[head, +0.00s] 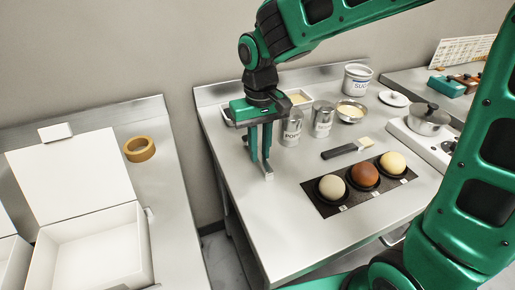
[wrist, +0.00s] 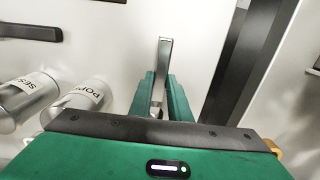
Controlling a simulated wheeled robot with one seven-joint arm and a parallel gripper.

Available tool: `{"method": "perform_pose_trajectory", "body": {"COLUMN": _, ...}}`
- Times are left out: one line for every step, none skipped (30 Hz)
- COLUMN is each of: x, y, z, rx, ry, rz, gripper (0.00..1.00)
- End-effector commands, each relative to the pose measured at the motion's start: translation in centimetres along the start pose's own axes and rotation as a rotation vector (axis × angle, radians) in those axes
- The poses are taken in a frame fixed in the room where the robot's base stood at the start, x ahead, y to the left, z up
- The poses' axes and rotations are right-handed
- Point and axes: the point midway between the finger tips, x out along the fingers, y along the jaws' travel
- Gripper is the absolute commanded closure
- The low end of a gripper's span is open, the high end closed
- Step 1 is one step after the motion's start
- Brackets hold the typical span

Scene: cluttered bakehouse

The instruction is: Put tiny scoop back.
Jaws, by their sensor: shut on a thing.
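My gripper (head: 262,170) points down over the left part of the steel table, left of the dark bun mat. It is shut on a small pale metal piece, which I take to be the tiny scoop (head: 269,176). In the wrist view the scoop (wrist: 165,55) shows as a narrow, straight silvery strip between the green fingers (wrist: 163,95), reaching out past their tips. Its bowl is not clearly visible. In the head view its lower end looks close to the tabletop; I cannot tell if it touches.
A poppy tin (head: 291,128), a second tin (head: 322,120), a metal bowl (head: 351,111) and a sugar tub (head: 357,79) stand behind. A brush (head: 347,149) and a mat with three buns (head: 323,207) lie right. The front left tabletop is clear. A gap separates the left table (head: 178,190).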

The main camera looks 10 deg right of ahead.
Motion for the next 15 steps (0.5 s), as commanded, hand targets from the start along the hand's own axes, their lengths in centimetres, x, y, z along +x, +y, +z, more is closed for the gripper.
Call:
{"method": "perform_pose_trajectory", "body": {"x": -0.03, "y": -0.01, "z": -0.01, "rx": 0.000, "ry": 0.000, "rz": 0.000, "gripper": 1.00}}
{"method": "perform_pose_trajectory", "body": {"x": -0.03, "y": -0.02, "z": -0.01, "rx": 0.000, "ry": 0.000, "rz": 0.000, "gripper": 1.00}}
{"method": "perform_pose_trajectory", "body": {"x": -0.02, "y": -0.02, "z": -0.01, "rx": 0.000, "ry": 0.000, "rz": 0.000, "gripper": 1.00}}
{"method": "perform_pose_trajectory", "body": {"x": 0.01, "y": -0.02, "z": 0.00, "rx": 0.000, "ry": 0.000, "rz": 0.000, "gripper": 1.00}}
{"method": "perform_pose_trajectory", "body": {"x": 0.07, "y": -0.02, "z": 0.00, "rx": 0.000, "ry": 0.000, "rz": 0.000, "gripper": 1.00}}
{"method": "perform_pose_trajectory", "body": {"x": 0.18, "y": -0.03, "z": 0.00, "rx": 0.000, "ry": 0.000, "rz": 0.000, "gripper": 1.00}}
{"method": "perform_pose_trajectory", "body": {"x": 0.22, "y": -0.03, "z": -0.01, "rx": 0.000, "ry": 0.000, "rz": 0.000, "gripper": 0.81}}
{"method": "perform_pose_trajectory", "body": {"x": 0.19, "y": -0.04, "z": -0.01, "rx": 0.000, "ry": 0.000, "rz": 0.000, "gripper": 0.74}}
{"method": "perform_pose_trajectory", "body": {"x": 0.19, "y": -0.05, "z": -0.02, "rx": -0.001, "ry": 0.000, "rz": 0.000, "gripper": 0.65}}
{"method": "perform_pose_trajectory", "body": {"x": 0.18, "y": -0.05, "z": -0.02, "rx": -0.001, "ry": 0.000, "rz": 0.000, "gripper": 0.65}}
{"method": "perform_pose_trajectory", "body": {"x": 0.18, "y": -0.06, "z": -0.02, "rx": -0.001, "ry": 0.000, "rz": 0.000, "gripper": 0.65}}
{"method": "perform_pose_trajectory", "body": {"x": 0.18, "y": -0.07, "z": -0.02, "rx": -0.001, "ry": 0.000, "rz": 0.000, "gripper": 0.65}}
{"method": "perform_pose_trajectory", "body": {"x": 0.18, "y": -0.08, "z": -0.02, "rx": -0.001, "ry": 0.000, "rz": 0.000, "gripper": 0.65}}
{"method": "perform_pose_trajectory", "body": {"x": 0.18, "y": -0.09, "z": -0.02, "rx": -0.001, "ry": 0.000, "rz": 0.000, "gripper": 0.65}}
{"method": "perform_pose_trajectory", "body": {"x": 0.18, "y": -0.10, "z": -0.02, "rx": -0.001, "ry": 0.000, "rz": 0.000, "gripper": 0.65}}
